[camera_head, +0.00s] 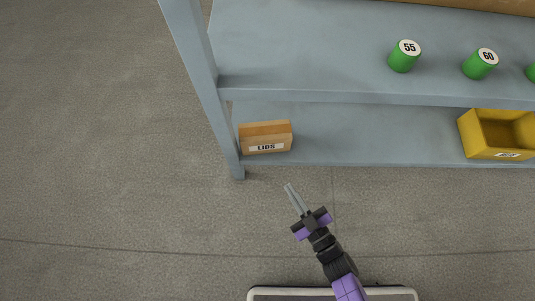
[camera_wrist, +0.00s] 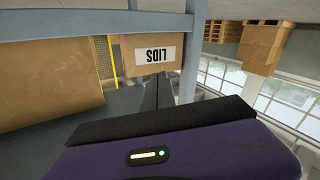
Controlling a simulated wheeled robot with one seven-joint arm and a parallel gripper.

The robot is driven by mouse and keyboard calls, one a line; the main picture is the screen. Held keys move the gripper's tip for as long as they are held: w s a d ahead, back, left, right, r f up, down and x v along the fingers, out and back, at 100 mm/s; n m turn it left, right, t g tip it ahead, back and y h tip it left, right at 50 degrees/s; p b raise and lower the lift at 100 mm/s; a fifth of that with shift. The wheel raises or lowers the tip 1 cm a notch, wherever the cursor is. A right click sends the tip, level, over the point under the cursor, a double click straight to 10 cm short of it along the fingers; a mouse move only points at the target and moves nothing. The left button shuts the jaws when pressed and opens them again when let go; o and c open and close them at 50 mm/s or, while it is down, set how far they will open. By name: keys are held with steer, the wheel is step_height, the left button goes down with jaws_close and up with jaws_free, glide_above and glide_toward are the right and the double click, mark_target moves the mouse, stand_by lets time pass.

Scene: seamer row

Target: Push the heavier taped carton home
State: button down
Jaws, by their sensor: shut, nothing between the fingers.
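A taped cardboard carton labelled LIDS (camera_head: 265,137) stands on the lower shelf at its left end, beside the corner post. It also shows, upside down, in the wrist view (camera_wrist: 150,58). My gripper (camera_head: 294,198) is in front of the shelf, below and a little right of the carton in the head view. Its two fingers lie together, shut and empty, apart from the carton. A large brown surface (camera_wrist: 45,75) at the left of the wrist view may be another carton; I cannot tell. No weight can be read from the carton.
A grey-blue shelf rack (camera_head: 290,68) with a corner post (camera_head: 212,95) borders the carton. Green cans marked 55 (camera_head: 404,57) and 60 (camera_head: 480,64) stand on the upper shelf. A yellow bin (camera_head: 473,138) sits lower right. The floor at left is clear.

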steer(key=a+n, duration=0.1)
steer(key=n, duration=0.5)
steer(key=n+y+b, duration=0.1)
steer(key=n+b, duration=0.3)
steer(key=n, duration=0.6)
glide_toward(261, 145)
steer(key=shift+g, duration=0.3)
steer(key=x, duration=0.5)
steer(key=shift+s+a, duration=0.15)
steer(key=shift+a, duration=0.35)
steer(key=shift+w+d, duration=0.15)
steer(key=shift+w, duration=0.5)
steer(key=shift+r, duration=0.1)
